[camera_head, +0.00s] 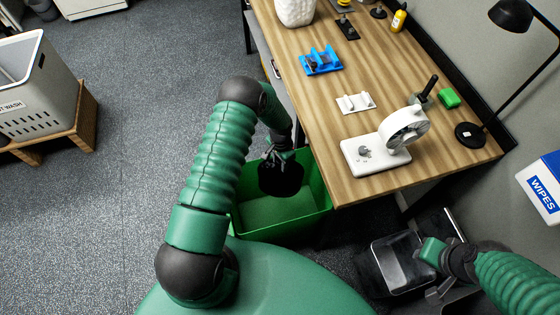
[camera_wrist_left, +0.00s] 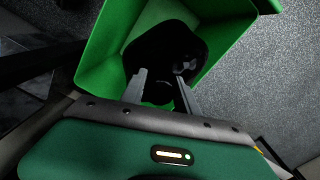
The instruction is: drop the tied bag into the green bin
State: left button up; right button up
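The black bag (camera_head: 281,180) is within the outline of the green bin (camera_head: 318,188), near the bin's back wall. I cannot tell whether it rests on the bin floor or hangs above it. My left gripper (camera_head: 277,154) is just above the bag. The bag (camera_wrist_left: 165,50) lies beyond the fingertips, inside the green bin (camera_wrist_left: 100,48). The bag's tied top is not clear. My right gripper (camera_head: 436,272) is at the lower right; its finger gap is unclear.
A wooden workbench (camera_head: 310,95) stands beside the bin, with a white fan-like device (camera_head: 385,145) near its front corner. A grey container (camera_head: 400,262) is by my right gripper. A laundry basket (camera_head: 40,95) sits on a wooden stand at left. Floor between is clear.

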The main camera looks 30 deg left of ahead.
pick_arm(q)
jog(key=o, duration=0.5)
jog(key=shift+d+r, duration=0.1)
jog(key=shift+d, duration=0.2)
jog(key=shift+a, duration=0.2)
jog(key=shift+a+r, duration=0.1)
jog(key=shift+r, duration=0.3)
notch_tip(320, 180, up, 16)
jog(key=shift+f, duration=0.1)
